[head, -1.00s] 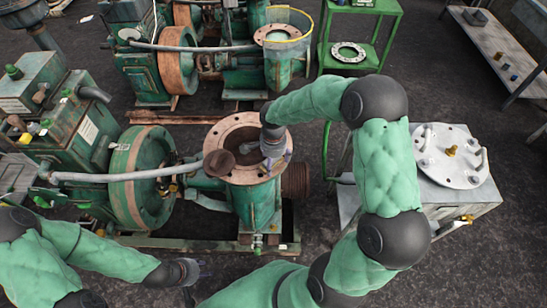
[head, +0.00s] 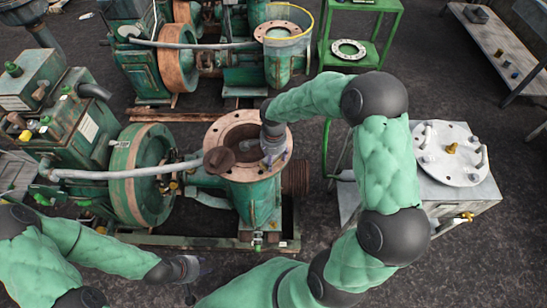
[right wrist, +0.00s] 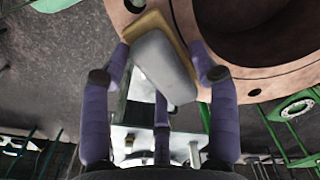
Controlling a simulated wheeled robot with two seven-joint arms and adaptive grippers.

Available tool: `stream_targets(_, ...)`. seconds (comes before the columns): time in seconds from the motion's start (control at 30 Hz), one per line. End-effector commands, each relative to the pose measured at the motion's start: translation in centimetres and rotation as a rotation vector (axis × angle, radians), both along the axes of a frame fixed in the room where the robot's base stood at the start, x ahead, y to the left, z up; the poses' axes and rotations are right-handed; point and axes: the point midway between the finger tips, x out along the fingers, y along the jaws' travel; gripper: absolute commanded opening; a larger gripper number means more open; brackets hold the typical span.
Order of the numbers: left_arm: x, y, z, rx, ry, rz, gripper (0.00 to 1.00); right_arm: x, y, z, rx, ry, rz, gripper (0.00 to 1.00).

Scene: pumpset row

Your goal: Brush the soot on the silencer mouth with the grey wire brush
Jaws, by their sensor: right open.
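The silencer mouth seems to be the rusty brown round end (head: 219,161) of the long grey pipe, beside the open pump casing; I cannot make out soot on it. My right gripper (head: 271,162) is over the right side of the casing's flange. In the right wrist view a grey block with a tan edge (right wrist: 165,65), seemingly the grey wire brush, lies between the open fingers of my right gripper (right wrist: 163,75), by the flange rim. I cannot tell whether it touches the rim. My left gripper (head: 195,272) is low at the left, away from the pump; its fingers are unclear.
The casing's bolted flange (head: 232,122) surrounds a dark opening. A green flywheel (head: 143,172) stands left of it. A grey cabinet at right carries a round bolted cover (head: 440,165). A second pump set stands behind, with a green stand (head: 365,60) at its right.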

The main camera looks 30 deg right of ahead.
Motion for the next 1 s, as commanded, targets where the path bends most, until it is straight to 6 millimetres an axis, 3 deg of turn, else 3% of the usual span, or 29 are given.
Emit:
stream_targets(0.6,0.0,0.0,-0.13,0.0,0.0,0.0,0.4,0.0,0.0,0.31,0.0,0.0,0.0,0.61)
stream_targets(0.63,0.0,0.0,-0.13,0.0,0.0,0.0,0.4,0.0,0.0,0.31,0.0,0.0,0.0,0.58)
stream_targets(0.8,0.0,0.0,-0.13,0.0,0.0,0.0,0.4,0.0,0.0,0.3,0.0,0.0,0.0,0.14)
stream_targets(1.0,0.01,0.0,-0.13,0.0,0.0,0.0,0.4,-0.01,0.01,0.29,0.0,0.0,0.0,0.14)
